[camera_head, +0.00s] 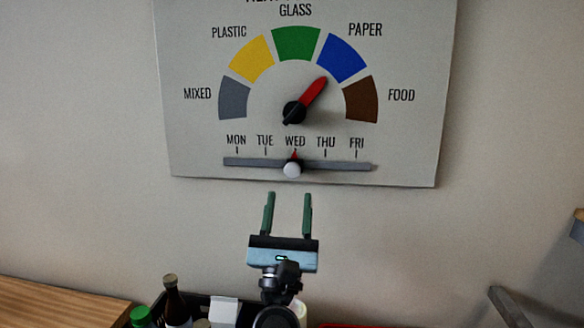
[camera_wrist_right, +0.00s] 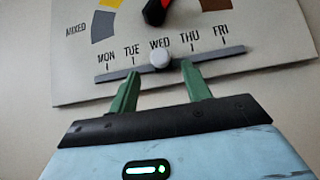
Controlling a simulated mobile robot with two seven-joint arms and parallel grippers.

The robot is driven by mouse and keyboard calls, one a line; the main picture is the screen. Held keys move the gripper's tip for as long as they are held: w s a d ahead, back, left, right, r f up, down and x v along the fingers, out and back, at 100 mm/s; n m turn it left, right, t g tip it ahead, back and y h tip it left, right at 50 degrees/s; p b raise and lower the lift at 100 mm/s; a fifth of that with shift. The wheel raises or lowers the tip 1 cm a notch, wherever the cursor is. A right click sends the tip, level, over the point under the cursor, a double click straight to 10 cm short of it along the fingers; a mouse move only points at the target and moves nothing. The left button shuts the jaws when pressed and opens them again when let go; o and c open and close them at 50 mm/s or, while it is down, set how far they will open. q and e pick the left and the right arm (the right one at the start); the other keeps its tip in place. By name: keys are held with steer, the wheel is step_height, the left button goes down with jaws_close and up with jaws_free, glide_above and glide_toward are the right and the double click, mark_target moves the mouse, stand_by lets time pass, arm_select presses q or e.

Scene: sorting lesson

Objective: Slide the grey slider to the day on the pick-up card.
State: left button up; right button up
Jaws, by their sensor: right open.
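The grey slider knob (camera_head: 292,170) sits on a dark grey track (camera_head: 340,166) low on the wall board. Its small red pointer is under WED. The knob also shows in the right wrist view (camera_wrist_right: 160,60), below WED. My right gripper (camera_head: 289,196) is open just below the knob. In the right wrist view its two green fingers (camera_wrist_right: 161,72) appear to either side of and below the knob, with nothing between them. I cannot tell their depth from the board. No pick-up card is visible. My left gripper is not in view.
The board (camera_head: 200,140) has a waste dial whose red pointer (camera_head: 313,91) points to PAPER. Below are a brown bottle (camera_head: 176,305), a green cap (camera_head: 140,315) and a wooden surface (camera_head: 55,305). The wall around the gripper is clear.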

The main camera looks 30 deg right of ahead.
mark_target(292, 174)
steer(key=p+x, duration=0.2)
steer(key=x, duration=0.4)
steer(key=shift+w+d+r, duration=0.1)
steer(key=shift+r, duration=0.3)
steer(key=shift+w+d+r, duration=0.3)
steer(key=shift+w, duration=0.1)
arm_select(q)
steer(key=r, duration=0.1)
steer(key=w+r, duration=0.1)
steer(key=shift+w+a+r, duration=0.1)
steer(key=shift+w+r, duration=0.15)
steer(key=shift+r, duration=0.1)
arm_select(e)
steer(key=shift+c, duration=0.5)
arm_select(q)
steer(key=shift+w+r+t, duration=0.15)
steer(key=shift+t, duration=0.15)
arm_select(e)
jaws_close()
